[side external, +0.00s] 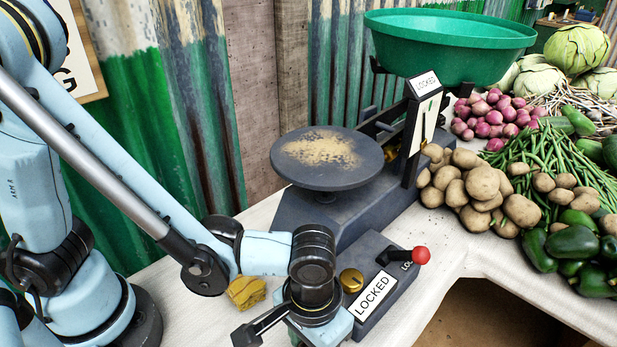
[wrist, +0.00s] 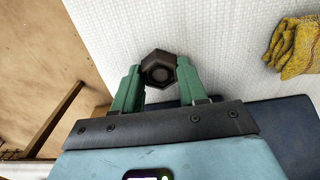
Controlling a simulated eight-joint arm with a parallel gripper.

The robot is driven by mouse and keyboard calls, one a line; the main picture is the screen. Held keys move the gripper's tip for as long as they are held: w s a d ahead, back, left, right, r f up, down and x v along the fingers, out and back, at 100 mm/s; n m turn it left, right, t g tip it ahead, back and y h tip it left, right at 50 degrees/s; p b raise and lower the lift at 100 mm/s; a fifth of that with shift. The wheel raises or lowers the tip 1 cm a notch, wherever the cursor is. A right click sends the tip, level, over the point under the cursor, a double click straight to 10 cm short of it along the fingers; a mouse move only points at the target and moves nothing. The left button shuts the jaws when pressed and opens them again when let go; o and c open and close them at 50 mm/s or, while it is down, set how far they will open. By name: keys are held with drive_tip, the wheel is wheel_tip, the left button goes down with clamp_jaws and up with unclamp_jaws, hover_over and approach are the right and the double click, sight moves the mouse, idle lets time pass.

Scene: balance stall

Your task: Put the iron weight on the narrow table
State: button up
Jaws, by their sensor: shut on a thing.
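The iron weight (wrist: 158,68), a dark hexagonal piece with a round recess on top, sits between the green fingertips of my gripper (wrist: 160,82) in the wrist view. The gripper is shut on it, over or near the white-covered table (wrist: 225,40); I cannot tell whether the weight touches the cloth. In the side view my wrist is low at the bottom, in front of the scale, and the fingers and weight are hidden or out of frame. I cannot tell for sure which surface is the narrow table; a small wooden surface (side external: 562,22) shows far back at the top right.
The balance scale has a dark round plate (side external: 328,158), a green basin (side external: 450,45) and a base with LOCKED labels and a red-knobbed lever (side external: 420,255). A yellow cloth (side external: 247,292) lies left of my wrist. Potatoes (side external: 483,182) and other vegetables fill the right side.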

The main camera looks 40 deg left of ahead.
drive_tip(key=o, duration=1.2)
drive_tip(key=shift+r, duration=6.1)
drive_tip(key=w+a+t, duration=0.2)
drive_tip(key=a, duration=0.5)
drive_tip(key=w+a+t, duration=0.2)
drive_tip(key=w+a, duration=0.1)
drive_tip(key=a, duration=0.5)
drive_tip(key=w+a+r+t, duration=0.1)
drive_tip(key=w+a+t, duration=0.1)
drive_tip(key=a, duration=0.6)
drive_tip(key=shift+w+t, duration=0.25)
drive_tip(key=shift+t, duration=0.35)
